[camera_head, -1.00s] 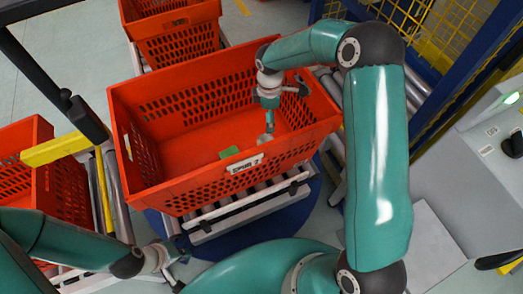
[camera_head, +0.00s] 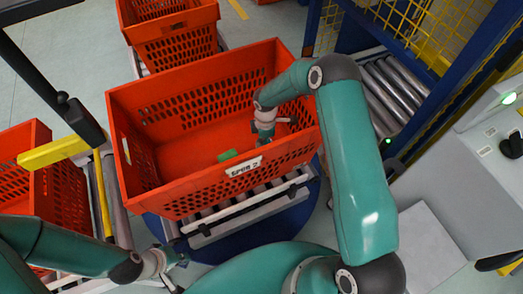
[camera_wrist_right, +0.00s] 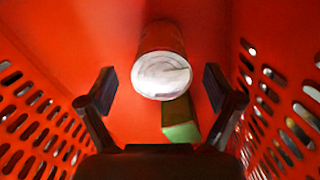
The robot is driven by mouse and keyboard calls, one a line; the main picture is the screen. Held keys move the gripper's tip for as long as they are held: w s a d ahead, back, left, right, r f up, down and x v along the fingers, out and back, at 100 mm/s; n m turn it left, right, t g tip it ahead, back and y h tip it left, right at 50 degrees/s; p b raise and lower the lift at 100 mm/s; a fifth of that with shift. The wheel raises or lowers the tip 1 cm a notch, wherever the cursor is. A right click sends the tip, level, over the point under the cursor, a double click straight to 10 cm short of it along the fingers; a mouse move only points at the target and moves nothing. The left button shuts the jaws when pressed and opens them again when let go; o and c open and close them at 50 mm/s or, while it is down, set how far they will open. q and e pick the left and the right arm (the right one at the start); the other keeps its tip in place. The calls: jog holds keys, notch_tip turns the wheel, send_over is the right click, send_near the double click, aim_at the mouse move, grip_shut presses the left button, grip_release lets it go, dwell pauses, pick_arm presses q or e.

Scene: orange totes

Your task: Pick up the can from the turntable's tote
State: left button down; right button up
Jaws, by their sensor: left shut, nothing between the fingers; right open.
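The can (camera_wrist_right: 163,75) is in the right wrist view, a red cylinder with a pale round end facing the camera. It lies inside the turntable's orange tote (camera_head: 180,192). My right gripper (camera_wrist_right: 159,86) is open, with its fingers on either side of the can in that view and no contact visible. In the head view the right gripper (camera_head: 262,143) is down inside the tote near its front wall, and the can is hidden there. My left gripper (camera_head: 178,262) is shut and empty, outside the tote at its front left.
A green block (camera_head: 228,155) lies on the tote floor, close beside the can; it also shows in the right wrist view (camera_wrist_right: 180,125). The tote stands on a roller turntable (camera_head: 255,232). Other orange totes stand behind (camera_head: 175,45) and left (camera_head: 60,190). A yellow mesh fence is at right.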

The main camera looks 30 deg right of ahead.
notch_tip(320, 180, down, 4)
jog(key=shift+a+f, duration=0.15)
jog(key=shift+f, duration=0.1)
jog(key=c, duration=1.3)
jog(key=shift+w, duration=0.1)
jog(key=shift+c, duration=1.1)
jog(key=shift+r, duration=0.2)
